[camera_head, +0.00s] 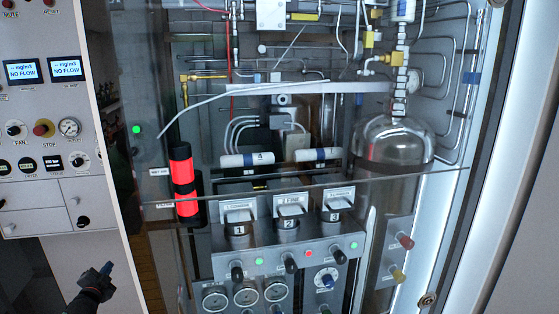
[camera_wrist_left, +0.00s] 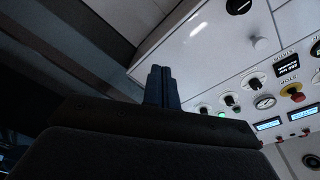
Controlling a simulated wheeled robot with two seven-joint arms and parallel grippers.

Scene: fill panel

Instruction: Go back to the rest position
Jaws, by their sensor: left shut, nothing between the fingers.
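My left gripper (camera_head: 106,268) is at the lower left of the head view, dark with blue-grey fingertips, in front of the lower part of the white control panel (camera_head: 50,140). Its fingers are together with nothing between them. In the left wrist view the shut fingers (camera_wrist_left: 163,86) point up, with the panel (camera_wrist_left: 200,60) behind and to the right. I cannot tell from these views whether the fingers touch the panel; they look apart from it. My right gripper does not show in either view.
A bright white frame edge (camera_head: 470,170) stands at right. Dark space lies below the panel.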

